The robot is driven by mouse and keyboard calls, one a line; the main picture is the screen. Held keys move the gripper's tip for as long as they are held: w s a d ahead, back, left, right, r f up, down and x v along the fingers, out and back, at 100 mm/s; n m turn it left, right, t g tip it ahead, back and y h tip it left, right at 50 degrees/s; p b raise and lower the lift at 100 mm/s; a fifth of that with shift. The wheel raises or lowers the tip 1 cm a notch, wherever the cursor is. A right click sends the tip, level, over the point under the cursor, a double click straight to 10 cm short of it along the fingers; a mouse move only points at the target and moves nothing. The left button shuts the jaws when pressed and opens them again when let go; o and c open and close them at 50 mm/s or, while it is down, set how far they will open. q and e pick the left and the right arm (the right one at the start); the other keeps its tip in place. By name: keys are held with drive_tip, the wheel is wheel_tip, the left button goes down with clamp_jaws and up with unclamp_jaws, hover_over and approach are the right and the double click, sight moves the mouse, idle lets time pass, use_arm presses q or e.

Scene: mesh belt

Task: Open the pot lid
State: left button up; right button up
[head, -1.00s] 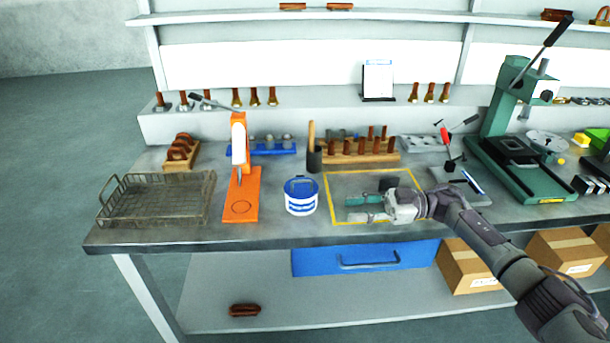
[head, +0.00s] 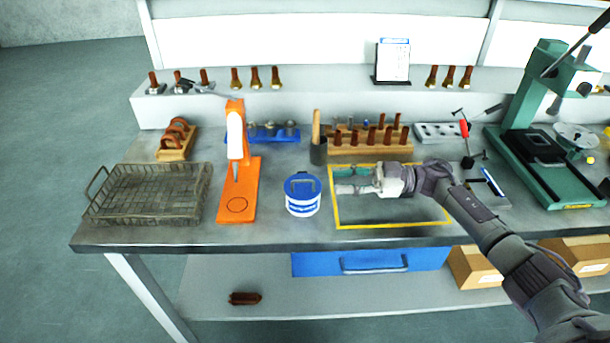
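A small white pot (head: 303,207) with blue bands stands upright on the bench, near its front edge. My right gripper (head: 340,181) comes in from the right and points left toward the pot, above the yellow-outlined area. Its two fingers are spread with a gap between them, and it holds nothing. The fingertips are a little to the right of the lid and appear apart from it. My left gripper is not in view.
An orange press (head: 237,180) stands left of the pot, and a wire basket (head: 150,194) is farther left. Behind are a dark cup with a wooden handle (head: 317,150) and a wooden rack (head: 370,147). The yellow-outlined area (head: 395,223) is otherwise clear.

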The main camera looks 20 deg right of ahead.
sight(305, 181)
drive_tip(key=p+x, duration=0.2)
drive_tip(key=x, duration=0.6)
drive_tip(key=shift+w+a+f, duration=0.1)
drive_tip(key=shift+w+a, duration=0.15)
drive_tip(key=shift+a, duration=0.2)
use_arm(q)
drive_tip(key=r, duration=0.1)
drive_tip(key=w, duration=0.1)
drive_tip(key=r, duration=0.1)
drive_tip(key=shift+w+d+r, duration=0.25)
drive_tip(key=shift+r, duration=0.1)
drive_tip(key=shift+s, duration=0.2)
use_arm(e)
clamp_jaws()
